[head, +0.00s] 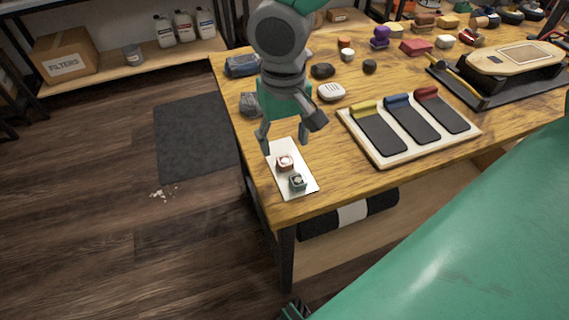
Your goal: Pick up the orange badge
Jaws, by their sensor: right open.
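A small orange-red badge (285,162) with a pale round mark lies on a white card (307,190) at the near left corner of the wooden table. A dark teal badge (297,182) with a similar pale mark lies beside it, nearer the front edge. My right gripper (288,142) points down above the card's far end, its fingers spread open and empty. The orange badge is just below and in front of the fingertips, and no contact shows.
A pale board (383,160) with three dark strips and coloured ends lies right of the card. A white ridged object (331,92), dark stones and blocks lie behind. A dark tray (490,98) holds a skateboard-like item. The table's left edge is close to the card.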

